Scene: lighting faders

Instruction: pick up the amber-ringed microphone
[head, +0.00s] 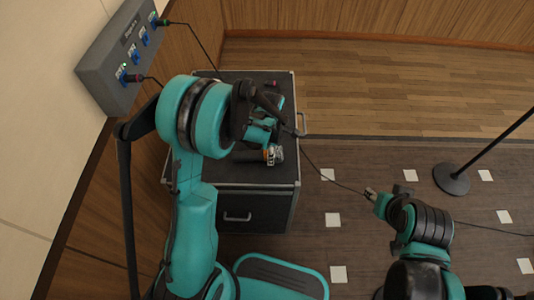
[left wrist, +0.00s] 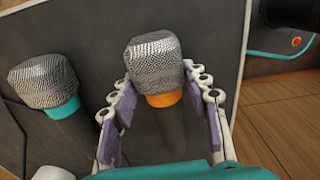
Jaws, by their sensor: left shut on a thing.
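The amber-ringed microphone (left wrist: 160,75) has a silver mesh head, an orange ring and a dark handle. In the left wrist view it sits between the two purple-padded fingers of my left gripper (left wrist: 163,118), which is shut on it. In the head view, its silver head and orange ring (head: 274,155) show over the case top, below my left gripper (head: 264,136). I cannot tell whether it touches the case.
The black case (head: 225,170) has metal edges and handles. A grey fader box (head: 105,65) is on the left wall. A stand base (head: 451,180) and a cable are on the floor at right.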

